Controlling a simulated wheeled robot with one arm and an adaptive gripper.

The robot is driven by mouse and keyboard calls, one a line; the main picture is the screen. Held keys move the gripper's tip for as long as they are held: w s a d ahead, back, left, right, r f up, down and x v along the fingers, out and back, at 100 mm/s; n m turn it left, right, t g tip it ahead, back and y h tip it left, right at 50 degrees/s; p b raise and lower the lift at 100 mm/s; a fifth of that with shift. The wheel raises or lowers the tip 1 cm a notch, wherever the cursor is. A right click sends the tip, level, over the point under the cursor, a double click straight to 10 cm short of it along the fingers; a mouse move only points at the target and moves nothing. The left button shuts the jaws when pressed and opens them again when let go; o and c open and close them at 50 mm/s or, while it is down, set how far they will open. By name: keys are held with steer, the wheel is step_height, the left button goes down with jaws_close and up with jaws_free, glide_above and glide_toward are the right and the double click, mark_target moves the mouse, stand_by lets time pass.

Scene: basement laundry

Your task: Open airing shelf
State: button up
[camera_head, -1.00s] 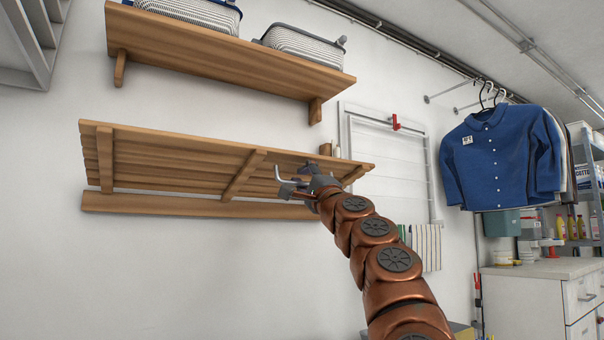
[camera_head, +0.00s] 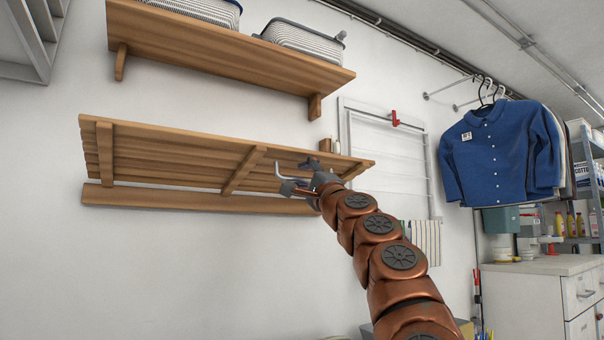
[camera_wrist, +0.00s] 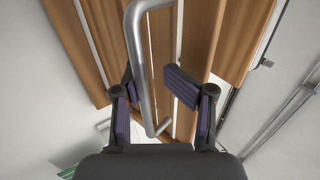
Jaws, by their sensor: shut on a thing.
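The airing shelf (camera_head: 180,153) is a slatted wooden panel, seen from below as it juts out from the wall above a wooden wall rail (camera_head: 190,200). Its slats and braces also show in the wrist view (camera_wrist: 235,45). A bent metal bar handle (camera_head: 284,175) is at its underside, towards the right. In the wrist view the handle (camera_wrist: 138,65) runs between the two dark finger pads. My gripper (camera_head: 308,181) is shut on the handle, and its fingers hide part of it. The exact finger contact is hard to see.
A fixed wooden shelf (camera_head: 220,52) with striped baskets (camera_head: 303,42) is above the airing shelf. A white wall rack (camera_head: 385,160) is just right of it. A blue shirt (camera_head: 500,155) hangs further right, above a white cabinet (camera_head: 535,300). The wall below is bare.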

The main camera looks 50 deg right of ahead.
steer(key=shift+s+a+f, duration=0.2)
steer(key=shift+s+f, duration=0.35)
steer(key=shift+f, duration=0.25)
steer(key=shift+s+a+f, duration=0.15)
steer(key=shift+s+f, duration=0.4)
steer(key=shift+f, duration=0.2)
steer(key=f, duration=0.1)
steer(key=s, duration=0.1)
steer(key=f, duration=0.1)
steer(key=shift+s+a+f, duration=0.2)
steer(key=shift+a+f, duration=0.1)
steer(key=shift+f, duration=0.05)
steer(key=shift+w, duration=0.1)
steer(key=shift+f+b, duration=0.15)
steer(key=shift+b, duration=0.15)
